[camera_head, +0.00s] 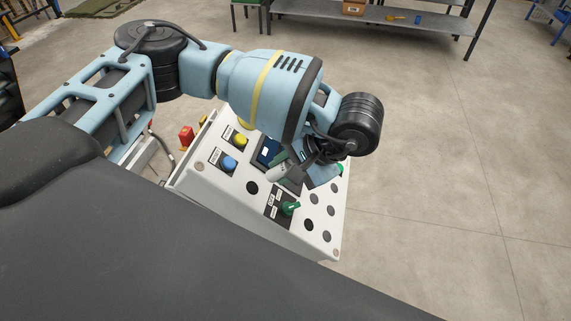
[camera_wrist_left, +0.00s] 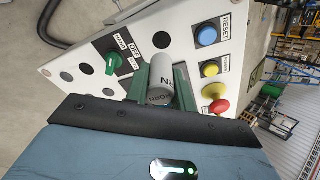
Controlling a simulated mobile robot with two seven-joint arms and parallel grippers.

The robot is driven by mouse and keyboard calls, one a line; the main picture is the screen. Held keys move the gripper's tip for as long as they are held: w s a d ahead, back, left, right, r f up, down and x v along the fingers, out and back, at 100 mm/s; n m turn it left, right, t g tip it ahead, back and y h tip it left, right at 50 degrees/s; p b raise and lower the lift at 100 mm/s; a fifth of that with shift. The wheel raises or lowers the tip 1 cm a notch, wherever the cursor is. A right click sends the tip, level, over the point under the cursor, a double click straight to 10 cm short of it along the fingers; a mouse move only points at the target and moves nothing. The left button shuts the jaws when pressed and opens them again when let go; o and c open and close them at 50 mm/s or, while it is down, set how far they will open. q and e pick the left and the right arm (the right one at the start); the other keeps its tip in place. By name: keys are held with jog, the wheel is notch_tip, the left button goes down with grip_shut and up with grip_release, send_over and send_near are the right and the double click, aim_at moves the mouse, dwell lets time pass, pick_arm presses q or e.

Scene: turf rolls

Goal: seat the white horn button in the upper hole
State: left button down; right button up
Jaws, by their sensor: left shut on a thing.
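My left gripper (camera_head: 291,172) hangs over the white control panel (camera_head: 215,182). In the left wrist view, its two green fingers (camera_wrist_left: 161,84) are shut on the white horn button (camera_wrist_left: 160,71), a pale grey-white cylinder with HORN lettering near the fingers. The button (camera_head: 277,174) also shows beside the gripper in the head view, tilted over the panel face. I cannot tell whether the button touches the panel. My right gripper is not in view.
The panel carries a blue button (camera_head: 229,163), a yellow button (camera_head: 241,140), a green selector (camera_head: 291,208) and, in the left wrist view, a red mushroom button (camera_wrist_left: 219,106). Open concrete floor (camera_head: 450,180) lies right; a shelf (camera_head: 330,14) stands behind.

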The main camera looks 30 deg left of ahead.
aim_at(273, 176)
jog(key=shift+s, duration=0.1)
pick_arm(q)
jog(key=shift+s+b+x, duration=0.2)
jog(key=shift+b+x, duration=0.25)
jog(key=shift+x, duration=2.45)
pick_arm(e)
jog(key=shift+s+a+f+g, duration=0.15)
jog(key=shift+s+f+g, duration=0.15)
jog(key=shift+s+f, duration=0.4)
pick_arm(q)
jog(key=shift+a, duration=0.1)
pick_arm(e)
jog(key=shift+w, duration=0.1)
pick_arm(q)
jog(key=shift+r+b, duration=0.1)
jog(key=shift+b, duration=0.3)
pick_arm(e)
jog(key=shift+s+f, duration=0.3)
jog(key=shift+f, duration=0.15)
